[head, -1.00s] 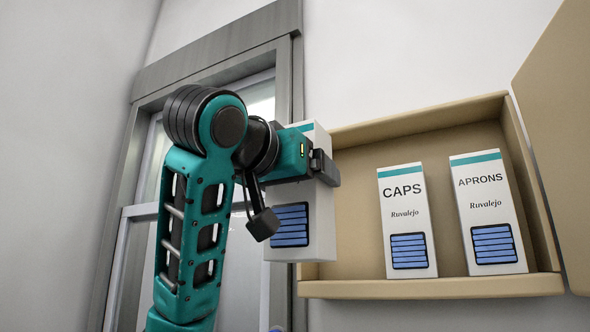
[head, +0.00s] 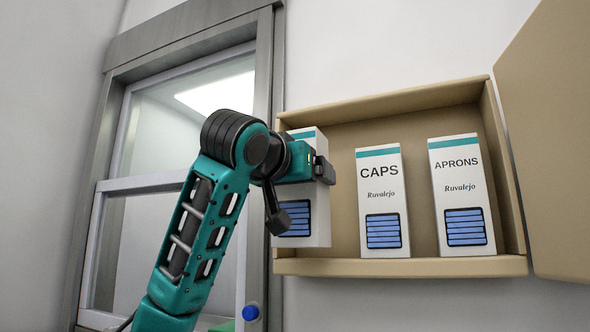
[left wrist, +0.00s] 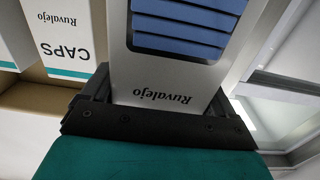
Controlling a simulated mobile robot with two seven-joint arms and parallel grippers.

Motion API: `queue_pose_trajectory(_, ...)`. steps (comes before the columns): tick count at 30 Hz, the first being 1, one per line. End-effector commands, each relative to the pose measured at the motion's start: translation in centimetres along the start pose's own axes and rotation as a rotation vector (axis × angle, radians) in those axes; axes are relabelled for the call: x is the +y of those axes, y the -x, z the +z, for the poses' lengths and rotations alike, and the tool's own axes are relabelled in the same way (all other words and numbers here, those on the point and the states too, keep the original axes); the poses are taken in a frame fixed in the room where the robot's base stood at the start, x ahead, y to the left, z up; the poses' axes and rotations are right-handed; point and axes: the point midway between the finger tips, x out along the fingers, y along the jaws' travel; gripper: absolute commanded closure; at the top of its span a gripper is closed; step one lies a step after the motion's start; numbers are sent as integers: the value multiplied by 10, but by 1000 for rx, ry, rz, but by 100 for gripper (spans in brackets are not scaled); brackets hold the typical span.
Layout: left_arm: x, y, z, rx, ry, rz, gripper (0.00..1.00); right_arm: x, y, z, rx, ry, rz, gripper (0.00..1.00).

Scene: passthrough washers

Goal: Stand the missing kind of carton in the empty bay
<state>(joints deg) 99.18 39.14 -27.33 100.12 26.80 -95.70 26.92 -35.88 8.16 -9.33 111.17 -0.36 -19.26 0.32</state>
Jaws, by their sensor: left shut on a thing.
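My left gripper (head: 322,168) is shut on a white carton (head: 318,219) with a teal top band and a blue striped panel, at the left end of the tan wall box (head: 400,267). The carton is upright; the gripper hides its title. In the left wrist view the held carton (left wrist: 168,80) shows "Ruvalejo" between the jaws (left wrist: 160,105). A CAPS carton (head: 381,205) stands in the middle of the box, and an APRONS carton (head: 461,200) stands to its right. I cannot tell whether the held carton touches the box floor. My right gripper is not in view.
The box's open tan door (head: 550,150) hangs at the right. A grey-framed window (head: 265,80) is left of the box, behind my arm. A blue round knob (head: 250,313) shows low beside the window. The wall below the box is clear.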

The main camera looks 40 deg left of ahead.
Motion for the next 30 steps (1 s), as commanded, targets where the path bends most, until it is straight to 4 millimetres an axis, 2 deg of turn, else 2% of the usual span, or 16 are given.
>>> queue_pose_trajectory(29,0,-86,2,0,0,-2,53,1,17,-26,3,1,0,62)
queue_pose_trajectory(30,0,-86,8,1,0,0,53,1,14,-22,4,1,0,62)
